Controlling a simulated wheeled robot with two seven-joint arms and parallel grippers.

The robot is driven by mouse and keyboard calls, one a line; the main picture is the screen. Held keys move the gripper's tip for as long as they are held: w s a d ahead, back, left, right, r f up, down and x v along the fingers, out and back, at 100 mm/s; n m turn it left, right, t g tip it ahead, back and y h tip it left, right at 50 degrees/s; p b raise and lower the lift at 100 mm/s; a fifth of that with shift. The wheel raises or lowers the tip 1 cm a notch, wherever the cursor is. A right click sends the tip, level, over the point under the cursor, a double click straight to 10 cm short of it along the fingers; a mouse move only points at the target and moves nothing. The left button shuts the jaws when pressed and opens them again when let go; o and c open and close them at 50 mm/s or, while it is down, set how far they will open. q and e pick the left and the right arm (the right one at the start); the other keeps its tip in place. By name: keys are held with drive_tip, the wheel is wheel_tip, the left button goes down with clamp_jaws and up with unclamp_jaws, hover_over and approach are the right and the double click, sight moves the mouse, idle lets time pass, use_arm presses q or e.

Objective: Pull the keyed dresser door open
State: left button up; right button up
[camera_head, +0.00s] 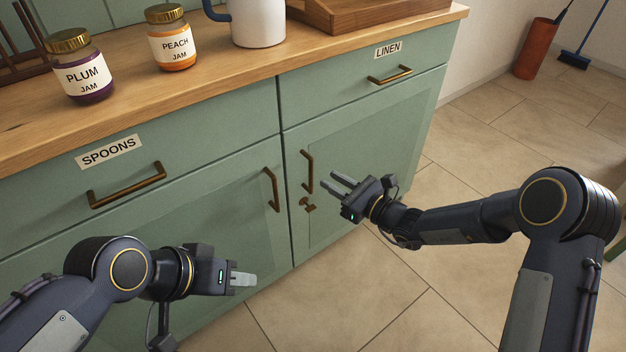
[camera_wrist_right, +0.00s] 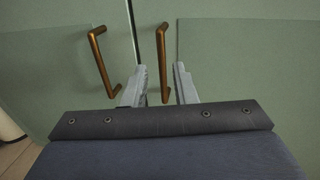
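The keyed door (camera_head: 345,165) is the right green door of the dresser, and it is closed. A key (camera_head: 308,204) sits in its lock below a bronze vertical handle (camera_head: 307,171). My right gripper (camera_head: 337,183) is open, in front of the door, just right of that handle in the head view. In the right wrist view the handle (camera_wrist_right: 163,60) appears between the two open fingers (camera_wrist_right: 160,85); contact is not visible. The key is hidden there. My left gripper (camera_head: 243,281) is in front of the left door (camera_head: 200,215), empty; its fingers look close together.
The left door has its own handle (camera_head: 271,189), close beside. Drawers marked SPOONS (camera_head: 108,151) and LINEN (camera_head: 388,49) are shut above. Jars (camera_head: 83,75) and a white mug (camera_head: 258,22) stand on the wooden top.

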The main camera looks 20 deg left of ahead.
sight(312, 171)
drive_tip(key=x, duration=0.2)
drive_tip(key=b+x, duration=0.1)
drive_tip(key=x, duration=0.3)
drive_tip(key=shift+w+a+f+b, duration=0.25)
drive_tip(key=shift+a+f+b, duration=0.1)
drive_tip(key=shift+w+a+r, duration=0.1)
drive_tip(key=shift+w+a, duration=0.25)
drive_tip(key=shift+a, duration=0.2)
clamp_jaws()
